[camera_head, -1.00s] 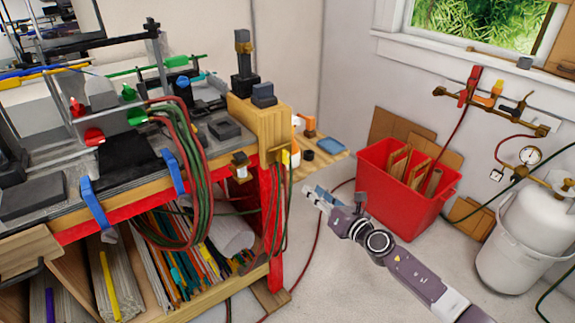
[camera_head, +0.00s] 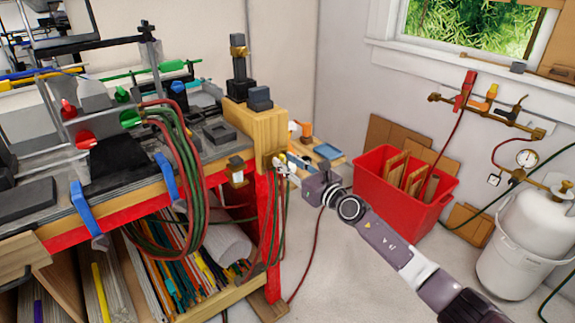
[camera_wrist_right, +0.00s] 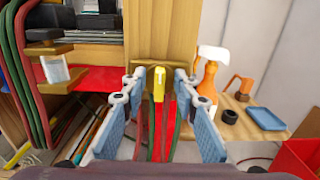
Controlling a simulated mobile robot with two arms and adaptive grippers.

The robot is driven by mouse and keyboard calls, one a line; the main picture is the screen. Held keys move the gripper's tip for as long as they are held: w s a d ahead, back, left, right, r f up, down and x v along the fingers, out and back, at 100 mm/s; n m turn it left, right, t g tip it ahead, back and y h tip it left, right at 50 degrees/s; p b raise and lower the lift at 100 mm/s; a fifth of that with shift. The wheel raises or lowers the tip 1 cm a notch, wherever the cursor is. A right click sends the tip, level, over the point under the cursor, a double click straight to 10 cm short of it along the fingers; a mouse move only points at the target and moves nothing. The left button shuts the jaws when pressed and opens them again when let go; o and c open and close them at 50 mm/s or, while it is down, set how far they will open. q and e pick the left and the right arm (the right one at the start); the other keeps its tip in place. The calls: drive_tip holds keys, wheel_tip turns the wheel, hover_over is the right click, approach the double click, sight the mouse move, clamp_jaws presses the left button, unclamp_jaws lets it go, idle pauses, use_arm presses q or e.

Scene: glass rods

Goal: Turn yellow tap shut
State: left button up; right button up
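The yellow tap (camera_wrist_right: 158,84) stands on a brass fitting at the end of the wooden post, with its lever pointing up and down in the right wrist view. In the head view it is small at the bench corner (camera_head: 281,156), partly hidden by my fingers. My right gripper (camera_head: 287,166) reaches the bench corner from the right. In the right wrist view its blue-padded fingers (camera_wrist_right: 160,76) are open, one on each side of the tap, with gaps between. My left gripper is not in view.
Red and green hoses (camera_head: 188,175) hang along the bench front. Right of the post, a low shelf holds a spray bottle (camera_wrist_right: 207,76), a black ring (camera_wrist_right: 229,116) and a blue tray (camera_wrist_right: 266,118). A red bin (camera_head: 374,183) and white gas cylinder (camera_head: 535,215) stand on the floor.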

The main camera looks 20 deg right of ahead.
clamp_jaws()
drive_tip(key=shift+m, duration=0.3)
drive_tip(key=m+p, duration=0.1)
drive_tip(key=m, duration=0.2)
drive_tip(key=shift+d+r, duration=0.1)
drive_tip(key=shift+d, duration=0.05)
drive_tip(key=m+p, duration=0.1)
drive_tip(key=m, duration=0.3)
drive_tip(key=m+p, duration=0.1)
drive_tip(key=m, duration=0.4)
drive_tip(key=f+m+p, duration=0.1)
drive_tip(key=m+p, duration=0.1)
drive_tip(key=m, duration=0.3)
drive_tip(key=shift+w+d+f, duration=0.1)
drive_tip(key=shift+w+d, duration=0.1)
drive_tip(key=shift+d, duration=0.2)
drive_tip(key=shift+m, duration=0.3)
